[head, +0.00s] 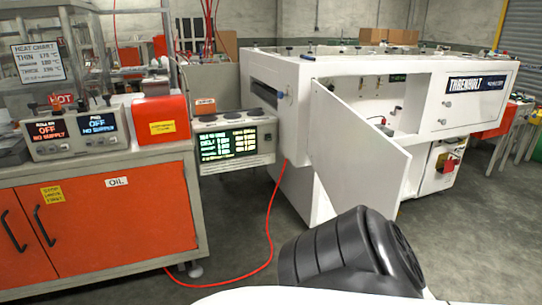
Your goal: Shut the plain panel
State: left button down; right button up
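Neither of my grippers is visible.
An orange cabinet (95,228) with a control box (75,132) stands at the left. A display unit (235,142) sits beside the machine. A red hose (268,235) runs over the floor. Grey floor (470,240) is clear at the right front.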

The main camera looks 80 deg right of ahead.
aim_at(355, 163)
jog(key=z, duration=2.95)
jog(key=i, duration=1)
jog(key=z, duration=1.15)
jog(key=k, duration=1.1)
jog(key=u, duration=0.1)
